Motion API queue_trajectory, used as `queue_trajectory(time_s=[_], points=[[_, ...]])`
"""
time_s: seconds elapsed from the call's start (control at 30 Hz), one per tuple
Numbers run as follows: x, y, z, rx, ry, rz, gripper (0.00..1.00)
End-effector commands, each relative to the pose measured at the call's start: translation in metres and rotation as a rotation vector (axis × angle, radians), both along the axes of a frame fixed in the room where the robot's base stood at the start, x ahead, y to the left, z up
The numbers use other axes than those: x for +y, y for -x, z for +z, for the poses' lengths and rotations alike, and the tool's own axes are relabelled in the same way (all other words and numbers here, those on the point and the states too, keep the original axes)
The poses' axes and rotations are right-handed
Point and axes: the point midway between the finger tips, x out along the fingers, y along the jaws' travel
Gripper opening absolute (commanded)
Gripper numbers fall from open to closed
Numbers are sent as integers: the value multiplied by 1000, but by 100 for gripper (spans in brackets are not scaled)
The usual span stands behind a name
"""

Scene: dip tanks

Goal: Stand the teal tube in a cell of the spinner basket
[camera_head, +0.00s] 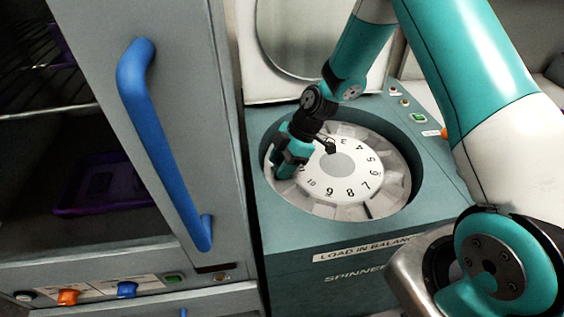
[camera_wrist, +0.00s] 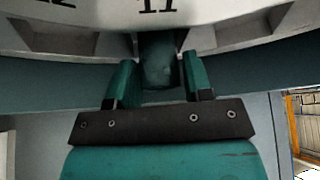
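The spinner basket (camera_head: 325,206) is a pale round rotor with numbered cells around its rim, set in the round well of the spinner (camera_head: 300,240). My gripper (camera_head: 287,165) reaches down over the basket's left rim. The basket's rim (camera_wrist: 215,40) lies just beyond the fingers. The tube's lower end is hidden, so I cannot tell how deep it sits.
A grey cabinet with a blue handle (camera_head: 160,140) stands close on the left, its inside open with a purple tray (camera_head: 105,195). A raised round lid (camera_head: 310,40) stands behind the basket. My arm crosses the right side. The visible basket cells at the front look empty.

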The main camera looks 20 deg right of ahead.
Motion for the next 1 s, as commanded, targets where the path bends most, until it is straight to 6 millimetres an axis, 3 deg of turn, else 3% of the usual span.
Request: queue_trajectory(time_s=[0.07,0.47,1.0], points=[[0,0,0,0,0,0,63],[-5,-1,9,-4,0,-3,63],[-55,-1,98,-3,1,-1,63]])
